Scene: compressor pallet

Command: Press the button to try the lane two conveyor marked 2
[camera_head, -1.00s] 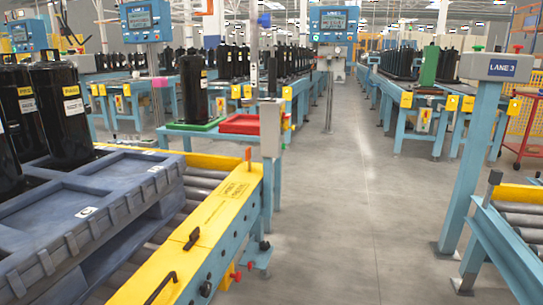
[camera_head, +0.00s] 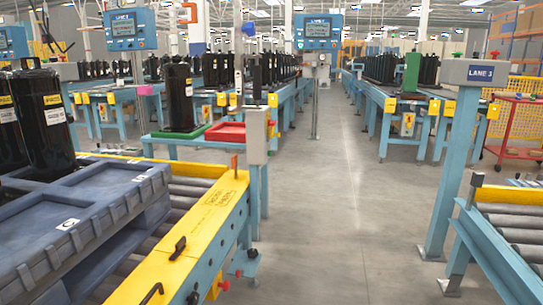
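Neither of my grippers is in view. A blue control panel (camera_head: 318,31) with a lit screen and small coloured buttons stands on a pole at top centre. A similar blue panel (camera_head: 130,29) stands to its left, and another (camera_head: 12,42) is partly cut off at the left edge. Their lane numbers are too small to read surely, so I cannot tell which button is marked 2. On the right, a grey box (camera_head: 480,72) with a lane label sits on a blue post, with a green and a red knob on top; its number is unclear.
A yellow-edged roller conveyor (camera_head: 205,225) carries a dark blue pallet (camera_head: 85,205) with black compressors (camera_head: 45,110) at left. A green tray (camera_head: 182,133) and red tray (camera_head: 226,132) lie beyond. Another roller conveyor (camera_head: 500,245) stands at right. The grey aisle (camera_head: 330,200) between is clear.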

